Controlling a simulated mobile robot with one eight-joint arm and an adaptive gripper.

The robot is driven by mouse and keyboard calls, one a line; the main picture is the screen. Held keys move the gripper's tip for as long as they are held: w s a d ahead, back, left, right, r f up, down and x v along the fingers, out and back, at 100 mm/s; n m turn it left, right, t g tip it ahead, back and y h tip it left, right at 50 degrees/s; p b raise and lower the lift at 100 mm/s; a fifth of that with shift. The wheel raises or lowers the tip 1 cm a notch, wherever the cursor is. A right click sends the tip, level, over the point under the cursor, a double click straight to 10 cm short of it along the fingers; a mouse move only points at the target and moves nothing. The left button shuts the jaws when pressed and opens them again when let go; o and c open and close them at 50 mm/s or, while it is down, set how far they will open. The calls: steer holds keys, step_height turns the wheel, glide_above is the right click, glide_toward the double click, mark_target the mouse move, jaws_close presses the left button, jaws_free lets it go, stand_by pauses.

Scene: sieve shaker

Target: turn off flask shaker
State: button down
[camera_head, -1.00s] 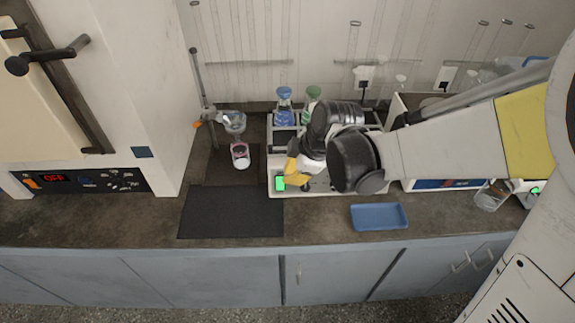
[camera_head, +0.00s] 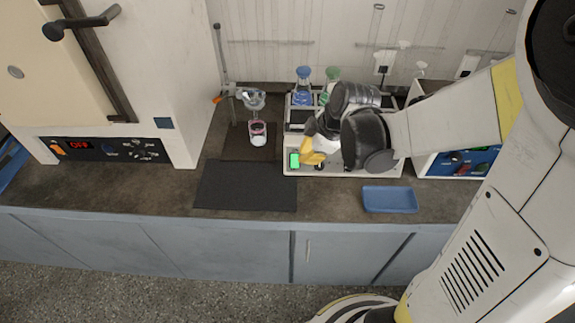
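The flask shaker (camera_head: 348,171) is a white machine on the counter, with a lit green display (camera_head: 294,161) at the left of its front panel. A blue-liquid flask (camera_head: 303,88) and a green flask (camera_head: 331,80) stand on its rack at the back. The arm hides much of the shaker's right side. Whether the fingertips touch the panel or a control, and how far apart they are, is too small to tell.
A blue tray (camera_head: 390,199) lies in front of the shaker, and a dark mat (camera_head: 246,186) lies left of it. A stand with a funnel over a flask (camera_head: 258,134) is at the back left. An oven-like unit (camera_head: 108,149) with a red display stands at far left.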

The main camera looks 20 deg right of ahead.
mark_target(295, 161)
steer(key=shift+f, duration=0.1)
steer(key=b+x, duration=0.4)
steer(key=x, duration=0.6)
steer(key=shift+w+a+f+b, duration=0.1)
steer(key=shift+f+b, duration=0.1)
steer(key=shift+b, duration=0.15)
steer(key=shift+w+d+f+b, duration=0.25)
steer(key=shift+w+f, duration=0.1)
steer(key=shift+w, duration=0.1)
steer(key=shift+w+d+f+b, duration=0.1)
steer(key=shift+w+f+b, duration=0.1)
steer(key=shift+w+f, duration=0.2)
steer(key=shift+w+d+f, duration=0.15)
steer(key=shift+w+f, duration=0.1)
steer(key=shift+w, duration=0.25)
steer(key=shift+f+b, duration=0.1)
steer(key=shift+b, duration=0.2)
